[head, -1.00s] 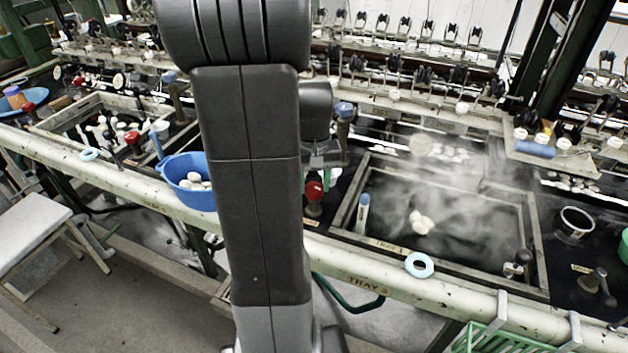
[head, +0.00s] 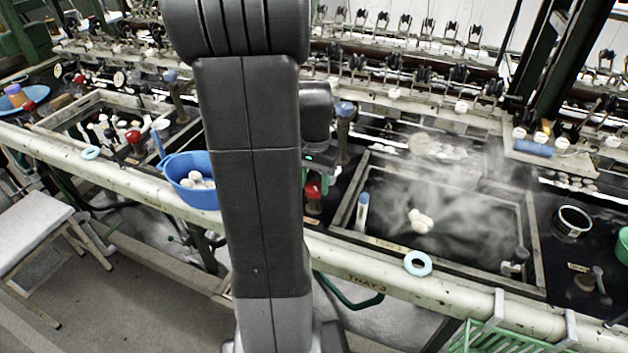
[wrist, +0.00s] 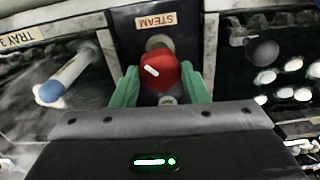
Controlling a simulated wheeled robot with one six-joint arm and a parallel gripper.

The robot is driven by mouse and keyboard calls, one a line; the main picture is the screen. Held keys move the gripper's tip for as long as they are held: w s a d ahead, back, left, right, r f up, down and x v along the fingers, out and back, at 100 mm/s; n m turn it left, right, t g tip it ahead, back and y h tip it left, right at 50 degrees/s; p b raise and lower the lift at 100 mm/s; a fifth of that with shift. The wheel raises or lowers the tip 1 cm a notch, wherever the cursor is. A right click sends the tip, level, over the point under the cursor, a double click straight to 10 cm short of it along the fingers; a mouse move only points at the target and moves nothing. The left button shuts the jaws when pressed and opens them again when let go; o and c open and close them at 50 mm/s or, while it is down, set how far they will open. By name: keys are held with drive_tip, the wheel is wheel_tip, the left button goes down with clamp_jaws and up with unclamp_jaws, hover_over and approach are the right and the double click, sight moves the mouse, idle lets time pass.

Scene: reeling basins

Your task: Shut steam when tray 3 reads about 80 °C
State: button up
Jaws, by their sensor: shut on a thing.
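The red steam knob (wrist: 160,73), with a white pointer mark, sits below a STEAM label (wrist: 156,21) in the wrist view. My gripper (wrist: 161,88) has its green fingers on both sides of the knob and is shut on it. In the head view the red knob (head: 313,192) shows just right of my arm, under the gripper. Tray 3 (head: 533,232) is the steaming basin to the right, with pale cocoons (head: 420,221) in it. A white tube with a blue cap (head: 363,208), perhaps its thermometer, leans at its left side; no reading is legible.
A blue bowl of cocoons (head: 190,168) hangs at the rail left of my arm. A pale blue ring (head: 417,264) lies on the front rail (head: 480,300). Another basin (head: 95,103) with a red knob (head: 133,138) is at left. A green crate (head: 495,338) hangs in front.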

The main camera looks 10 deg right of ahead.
sight(314, 186)
idle(0.3)
drive_tip(key=o, duration=1)
drive_tip(key=shift+c, duration=0.2)
wheel_tip(314, 186, up, 14)
drive_tip(key=shift+p, duration=0.4)
drive_tip(key=shift+f, duration=0.1)
